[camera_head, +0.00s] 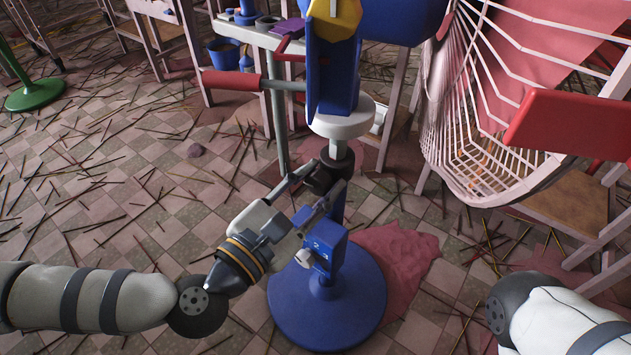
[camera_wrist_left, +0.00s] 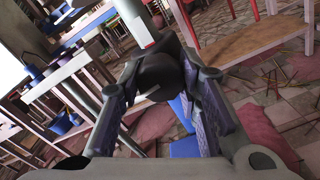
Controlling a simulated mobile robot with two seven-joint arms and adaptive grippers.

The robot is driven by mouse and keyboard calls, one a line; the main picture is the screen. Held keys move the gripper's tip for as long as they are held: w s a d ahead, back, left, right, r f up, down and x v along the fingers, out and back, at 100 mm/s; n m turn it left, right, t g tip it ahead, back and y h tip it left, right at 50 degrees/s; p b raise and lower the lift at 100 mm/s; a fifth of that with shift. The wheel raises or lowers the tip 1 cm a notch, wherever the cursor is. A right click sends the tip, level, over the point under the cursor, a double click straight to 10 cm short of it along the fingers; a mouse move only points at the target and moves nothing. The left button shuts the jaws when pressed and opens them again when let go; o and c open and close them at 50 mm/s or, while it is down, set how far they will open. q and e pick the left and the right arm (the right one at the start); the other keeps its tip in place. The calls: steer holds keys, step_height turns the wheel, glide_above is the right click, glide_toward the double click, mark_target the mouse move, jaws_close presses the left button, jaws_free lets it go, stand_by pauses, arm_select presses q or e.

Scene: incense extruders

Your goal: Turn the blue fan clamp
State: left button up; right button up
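The blue fan (camera_head: 335,75) stands upright on a round blue base (camera_head: 325,318), with a numbered blue box (camera_head: 325,252) low on its stand. Its dark clamp (camera_head: 331,172) sits on the pole below a white collar (camera_head: 343,118). My left gripper (camera_head: 322,184) reaches in from lower left, its fingers on either side of the clamp. In the left wrist view the dark clamp (camera_wrist_left: 160,75) fills the space between the fingertips; whether both fingers press on it I cannot tell. My right gripper is out of view; only part of that arm shows.
A red-handled machine (camera_head: 232,80) is behind the fan. A white wire frame (camera_head: 470,130) and wooden stools (camera_head: 570,205) stand to the right. Thin sticks (camera_head: 110,229) litter the tiled floor, and reddish powder (camera_head: 395,262) lies beside the base.

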arm_select(q)
steer(key=shift+m, duration=0.3)
steer(key=m+p, duration=0.1)
steer(key=m, duration=0.2)
steer(key=shift+r+m, duration=0.15)
steer(key=shift+m, duration=0.25)
steer(key=m+p, duration=0.2)
steer(key=m, duration=0.3)
steer(key=shift+r, duration=0.1)
steer(key=m+p, duration=0.3)
steer(key=m, duration=0.2)
steer(key=shift+m, duration=0.4)
steer(key=shift+m+p, duration=0.9)
steer(key=shift+m, duration=0.8)
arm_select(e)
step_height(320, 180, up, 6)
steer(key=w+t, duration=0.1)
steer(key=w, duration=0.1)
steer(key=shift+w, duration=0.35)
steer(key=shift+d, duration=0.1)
arm_select(q)
steer(key=o, duration=1.2)
steer(key=shift+c, duration=0.2)
